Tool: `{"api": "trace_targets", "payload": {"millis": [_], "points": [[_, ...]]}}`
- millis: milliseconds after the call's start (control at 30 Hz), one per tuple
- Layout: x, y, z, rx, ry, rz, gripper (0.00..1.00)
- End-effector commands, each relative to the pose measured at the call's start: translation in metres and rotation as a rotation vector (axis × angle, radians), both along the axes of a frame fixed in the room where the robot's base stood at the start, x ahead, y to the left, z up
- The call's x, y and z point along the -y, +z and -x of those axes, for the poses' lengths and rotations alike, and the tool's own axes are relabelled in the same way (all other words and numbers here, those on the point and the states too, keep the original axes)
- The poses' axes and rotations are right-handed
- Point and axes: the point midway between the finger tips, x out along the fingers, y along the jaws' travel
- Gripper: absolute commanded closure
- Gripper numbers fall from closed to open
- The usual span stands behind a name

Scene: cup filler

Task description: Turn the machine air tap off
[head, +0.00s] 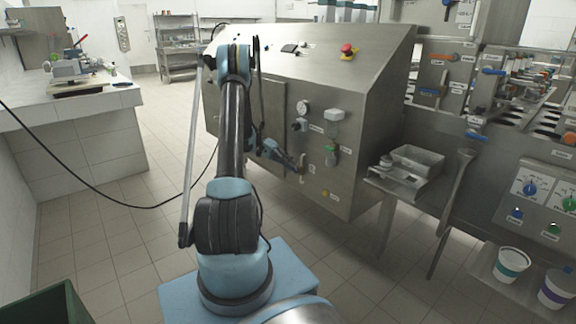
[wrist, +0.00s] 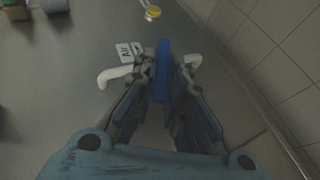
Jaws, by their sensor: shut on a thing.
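The machine air tap has a blue handle (wrist: 162,66) on a pale pipe (wrist: 114,76) that sticks out to both sides. The label "Air" (wrist: 128,51) is beside it on the metal panel. In the wrist view my gripper (wrist: 164,80) has one finger on each side of the blue handle and is shut on it. The handle points along the fingers, across the pipe. In the head view my gripper (head: 298,166) is at the lower front of the steel cabinet (head: 350,80). The tap is mostly hidden there.
A yellow knob (wrist: 153,12) is near the tap. A steel tray (head: 417,160) stands to the right.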

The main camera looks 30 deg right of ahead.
Motion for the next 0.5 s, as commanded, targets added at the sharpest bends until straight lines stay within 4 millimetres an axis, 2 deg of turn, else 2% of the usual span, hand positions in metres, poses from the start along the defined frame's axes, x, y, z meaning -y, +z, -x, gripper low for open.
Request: {"api": "trace_targets", "payload": {"millis": [33, 67, 133, 500], "points": [[0.0019, -0.0014, -0.0018, 0.005, 0.005, 0.001, 1.00], [0.0019, -0.0015, -0.0016, 0.005, 0.004, 0.000, 0.83], [0.0018, -0.0013, -0.0012, 0.004, 0.003, 0.000, 0.68], [0.0007, 0.0012, 0.0001, 0.002, 0.000, 0.000, 0.68]]}}
